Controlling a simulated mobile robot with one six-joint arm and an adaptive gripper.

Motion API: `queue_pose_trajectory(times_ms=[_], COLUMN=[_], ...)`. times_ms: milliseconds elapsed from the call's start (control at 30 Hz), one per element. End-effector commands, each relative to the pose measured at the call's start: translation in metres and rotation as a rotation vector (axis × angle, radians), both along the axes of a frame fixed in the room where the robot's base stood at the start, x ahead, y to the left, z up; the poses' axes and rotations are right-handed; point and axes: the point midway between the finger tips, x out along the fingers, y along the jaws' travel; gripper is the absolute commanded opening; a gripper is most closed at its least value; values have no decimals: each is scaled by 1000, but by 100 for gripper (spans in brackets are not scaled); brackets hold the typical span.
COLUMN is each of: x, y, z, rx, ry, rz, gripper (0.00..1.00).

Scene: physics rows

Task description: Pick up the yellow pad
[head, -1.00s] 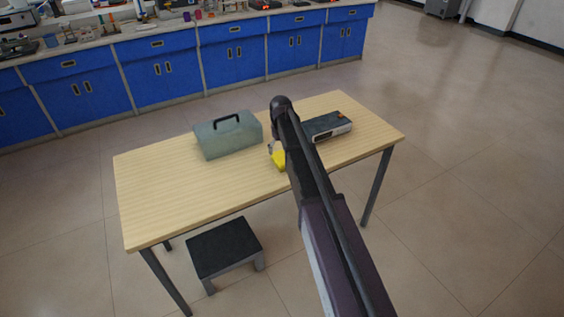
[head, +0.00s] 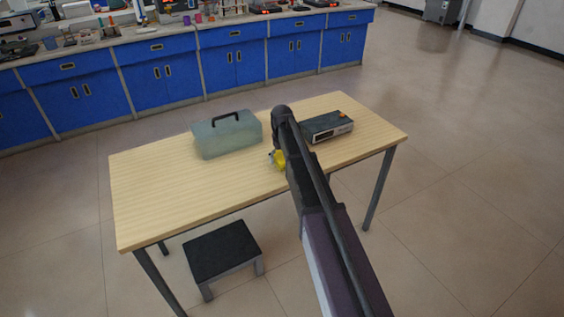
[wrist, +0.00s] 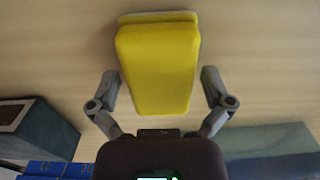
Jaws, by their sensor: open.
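The yellow pad (wrist: 158,66) lies on the wooden table, large in the wrist view, with a paler layer showing along its far edge. In the head view the yellow pad (head: 279,160) shows only in part, at the left side of my arm. My gripper (wrist: 209,72) is open, with one finger on each side of the pad's lower half. Gaps show between the fingers and the pad. I cannot tell how high the fingertips are above the table. In the head view my arm hides most of the gripper.
A grey-green toolbox (head: 228,137) with a dark handle stands left of the pad. A dark box-shaped device (head: 327,128) lies right of my arm. A black-topped step stool (head: 221,250) is on the floor before the table (head: 160,200). The table's left part is clear.

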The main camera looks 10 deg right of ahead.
Motion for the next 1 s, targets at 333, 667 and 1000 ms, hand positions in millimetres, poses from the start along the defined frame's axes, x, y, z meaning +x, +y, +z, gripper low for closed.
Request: queue_pose_trajectory(times_ms=[333,667,1000], x=[0,0,0], y=[0,0,1], z=[0,0,1], rx=[0,0,0], ry=[0,0,0], rz=[0,0,1], gripper=[100,30,29])
